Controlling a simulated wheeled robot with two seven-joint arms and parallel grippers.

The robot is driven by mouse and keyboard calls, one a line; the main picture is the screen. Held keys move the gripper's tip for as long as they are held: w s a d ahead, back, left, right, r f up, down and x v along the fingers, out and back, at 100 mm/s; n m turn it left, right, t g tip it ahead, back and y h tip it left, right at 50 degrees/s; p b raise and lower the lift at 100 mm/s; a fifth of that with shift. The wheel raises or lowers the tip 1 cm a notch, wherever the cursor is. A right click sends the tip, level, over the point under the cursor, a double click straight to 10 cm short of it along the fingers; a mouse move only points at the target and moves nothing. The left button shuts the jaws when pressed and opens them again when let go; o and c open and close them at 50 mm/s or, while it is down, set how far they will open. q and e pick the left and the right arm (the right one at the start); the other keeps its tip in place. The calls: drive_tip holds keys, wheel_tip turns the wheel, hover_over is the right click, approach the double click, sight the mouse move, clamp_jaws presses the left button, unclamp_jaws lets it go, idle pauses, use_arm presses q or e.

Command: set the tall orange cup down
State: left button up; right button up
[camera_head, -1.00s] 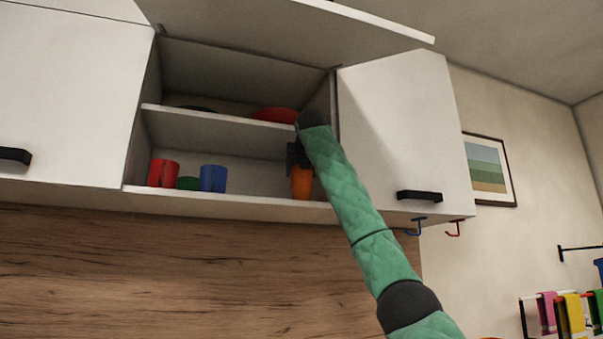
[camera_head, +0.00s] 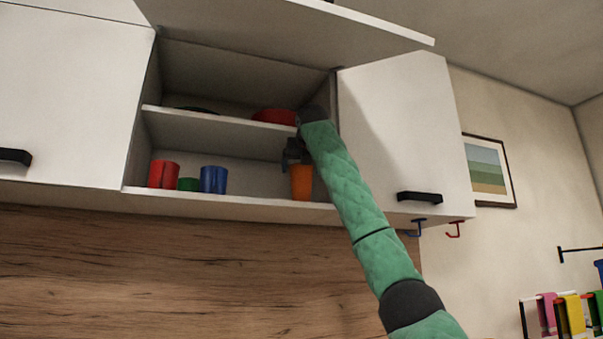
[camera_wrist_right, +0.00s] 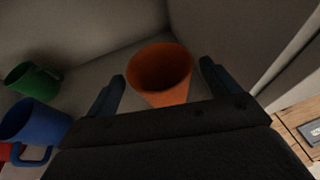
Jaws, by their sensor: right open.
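The tall orange cup (camera_head: 301,183) stands upright on the lower shelf of the open wall cabinet, near its right side. My right gripper (camera_head: 295,155) is just above and at the cup's upper part, with its arm reaching in from the lower right. In the right wrist view the orange cup (camera_wrist_right: 162,75) shows its open rim between the two spread fingers (camera_wrist_right: 163,82), with a gap on each side. The right gripper is open. My left gripper is not in view.
On the same shelf, to the left, stand a red cup (camera_head: 163,174), a green cup (camera_head: 188,184) and a blue cup (camera_head: 213,179). A red dish (camera_head: 274,116) lies on the shelf above. The open cabinet door (camera_head: 395,130) stands close at right.

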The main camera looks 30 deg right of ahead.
drive_tip(key=v, duration=0.9)
drive_tip(key=shift+s, duration=0.4)
drive_tip(key=shift+a+r, duration=0.1)
